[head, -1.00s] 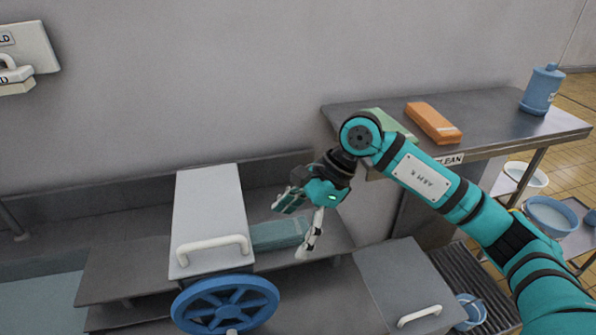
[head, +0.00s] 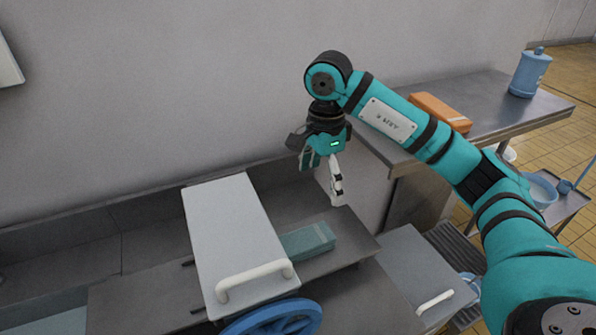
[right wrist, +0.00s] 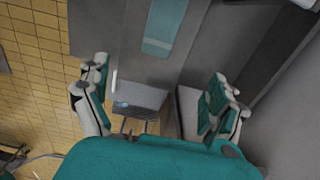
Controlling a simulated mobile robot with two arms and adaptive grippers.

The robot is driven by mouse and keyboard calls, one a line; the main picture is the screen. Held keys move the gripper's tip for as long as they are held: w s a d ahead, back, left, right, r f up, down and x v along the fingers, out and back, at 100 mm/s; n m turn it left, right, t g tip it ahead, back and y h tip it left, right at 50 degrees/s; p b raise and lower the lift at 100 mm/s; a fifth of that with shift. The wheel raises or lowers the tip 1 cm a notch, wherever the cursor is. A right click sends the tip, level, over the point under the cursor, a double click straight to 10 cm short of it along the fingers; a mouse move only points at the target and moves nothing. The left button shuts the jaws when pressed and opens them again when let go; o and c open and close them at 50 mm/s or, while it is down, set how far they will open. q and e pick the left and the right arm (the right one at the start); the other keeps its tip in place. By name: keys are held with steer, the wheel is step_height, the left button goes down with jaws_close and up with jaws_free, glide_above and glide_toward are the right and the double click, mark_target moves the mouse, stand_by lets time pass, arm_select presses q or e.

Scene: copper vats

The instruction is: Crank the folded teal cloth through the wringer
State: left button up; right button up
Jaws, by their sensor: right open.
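The folded teal cloth (head: 312,240) lies flat on the grey shelf on the right side of the wringer. Its left end meets the edge of the wringer's grey housing (head: 235,235); I cannot tell whether it reaches under. The housing has a white bar handle (head: 254,281) at its front. The blue crank wheel (head: 275,320) shows below it, cut off by the frame. My right gripper (head: 322,186) is open and empty, above and behind the cloth. In the right wrist view the cloth (right wrist: 165,25) lies beyond the spread fingers (right wrist: 155,88). My left gripper is not in view.
A steel table (head: 490,93) at the right holds an orange block (head: 440,112) and a blue canister (head: 530,72). A grey lidded box (head: 425,270) with a white handle stands low at right. A blue bowl (head: 543,190) is on a cart beyond.

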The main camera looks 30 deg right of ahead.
steer(key=p, duration=0.2)
glide_above(320, 233)
step_height(320, 233, down, 6)
step_height(320, 233, down, 10)
steer(key=shift+f+p, duration=0.15)
steer(key=shift+p, duration=0.9)
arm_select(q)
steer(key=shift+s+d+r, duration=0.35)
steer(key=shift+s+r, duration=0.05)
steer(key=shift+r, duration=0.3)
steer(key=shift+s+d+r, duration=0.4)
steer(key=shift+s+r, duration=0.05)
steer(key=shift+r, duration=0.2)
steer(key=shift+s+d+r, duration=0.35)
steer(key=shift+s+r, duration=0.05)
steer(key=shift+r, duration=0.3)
arm_select(e)
steer(key=shift+f, duration=0.55)
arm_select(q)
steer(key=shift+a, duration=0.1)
arm_select(e)
steer(key=c, duration=1.5)
